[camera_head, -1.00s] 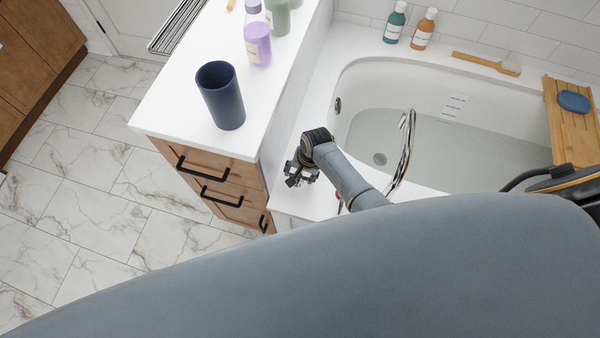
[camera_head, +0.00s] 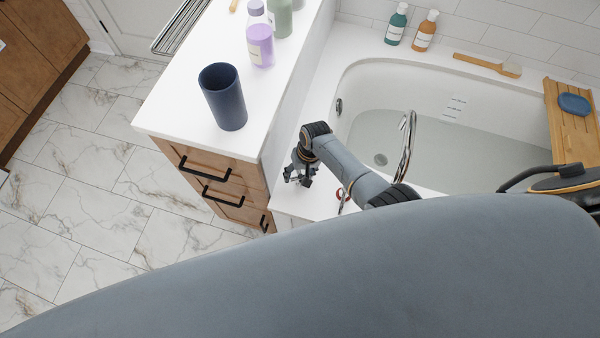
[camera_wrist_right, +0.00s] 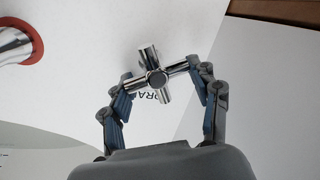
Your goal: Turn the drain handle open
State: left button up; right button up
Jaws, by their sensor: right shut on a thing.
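The drain handle (camera_wrist_right: 156,79) is a chrome cross-shaped knob on the white tub deck. Part of the printed label beside it reads "RA"; the rest is covered. In the right wrist view my right gripper (camera_wrist_right: 163,88) has its two fingers on either side of the handle, shut on its arms. In the head view my right gripper (camera_head: 299,177) is low over the deck beside the drawer cabinet, and the handle is hidden there. My left gripper is not in view.
A chrome faucet (camera_head: 408,140) rises beside my right arm. A red ring (camera_wrist_right: 22,40) surrounds a chrome fitting near the handle. The water-filled bathtub (camera_head: 345,85) lies behind. The cabinet (camera_head: 190,160), with a dark cup (camera_head: 222,97) on top, stands close left.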

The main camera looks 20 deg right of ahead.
jog(key=n+g, duration=0.1)
jog(key=n, duration=0.5)
jog(key=shift+s+a+f+b, duration=0.1)
jog(key=shift+a+b, duration=0.05)
jog(key=shift+b, duration=0.25)
jog(key=n, duration=0.2)
jog(key=n+g+h, duration=0.1)
jog(key=n, duration=0.2)
jog(key=shift+s+a+n+b, duration=0.15)
jog(key=shift+n+b, duration=0.15)
jog(key=shift+b, duration=0.1)
jog(key=o, duration=1.2)
jog(key=shift+c, duration=0.2)
jog(key=shift+r, duration=0.2)
notch_tip(320, 180, up, 12)
jog(key=w+d, duration=0.1)
jog(key=w, duration=0.1)
jog(key=shift+f, duration=0.25)
jog(key=shift+d, duration=0.1)
